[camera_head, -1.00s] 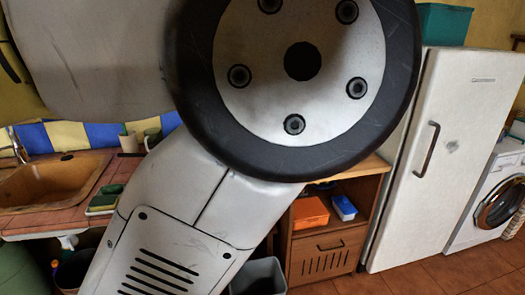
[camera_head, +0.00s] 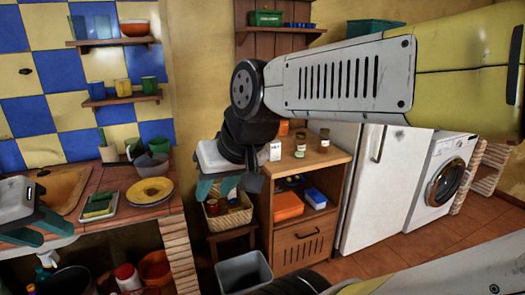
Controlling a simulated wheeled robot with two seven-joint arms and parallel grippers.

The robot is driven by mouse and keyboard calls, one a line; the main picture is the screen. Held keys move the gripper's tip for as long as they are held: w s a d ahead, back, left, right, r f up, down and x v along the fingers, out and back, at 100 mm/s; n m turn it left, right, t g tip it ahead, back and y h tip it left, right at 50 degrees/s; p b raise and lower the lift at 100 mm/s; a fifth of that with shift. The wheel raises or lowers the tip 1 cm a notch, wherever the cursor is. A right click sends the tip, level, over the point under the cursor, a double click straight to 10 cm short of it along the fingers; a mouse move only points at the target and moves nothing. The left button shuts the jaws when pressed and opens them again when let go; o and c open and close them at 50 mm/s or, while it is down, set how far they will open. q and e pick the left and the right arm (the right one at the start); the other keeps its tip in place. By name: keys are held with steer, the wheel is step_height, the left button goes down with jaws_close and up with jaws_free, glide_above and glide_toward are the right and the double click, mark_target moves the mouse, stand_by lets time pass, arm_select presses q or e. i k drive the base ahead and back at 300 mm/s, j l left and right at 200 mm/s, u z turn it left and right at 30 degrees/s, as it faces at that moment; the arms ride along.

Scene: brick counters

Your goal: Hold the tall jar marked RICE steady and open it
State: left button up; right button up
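No label reading RICE is legible. My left gripper (camera_head: 38,232) is at the left edge over the sink counter. Its teal fingers are apart and look empty.
A white packet (camera_head: 275,152) stands left of the jars. The wicker basket (camera_head: 228,222) holds small jars on a stool. A yellow plate (camera_head: 150,191) and a grey pot (camera_head: 152,165) are on the tiled counter (camera_head: 125,175). A grey bin (camera_head: 243,272) stands on the floor.

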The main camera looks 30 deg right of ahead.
mark_target(300, 143)
steer(key=z, duration=1.15)
steer(key=i+l+u, duration=0.1)
steer(key=i+l, duration=0.15)
steer(key=i+l+u, duration=0.15)
steer(key=l, duration=0.3)
steer(key=i+l+u, duration=0.1)
steer(key=i+l, duration=0.2)
steer(key=i+l+u, duration=0.15)
steer(key=l, duration=0.35)
steer(key=i+l+u, duration=0.1)
steer(key=l, duration=0.3)
steer(key=i+l+u, duration=0.15)
steer(key=l, duration=0.3)
steer(key=i+l+u, duration=0.1)
steer(key=i+l, duration=0.15)
steer(key=l, duration=0.2)
steer(key=i+l+u, duration=0.15)
steer(key=l, duration=0.7)
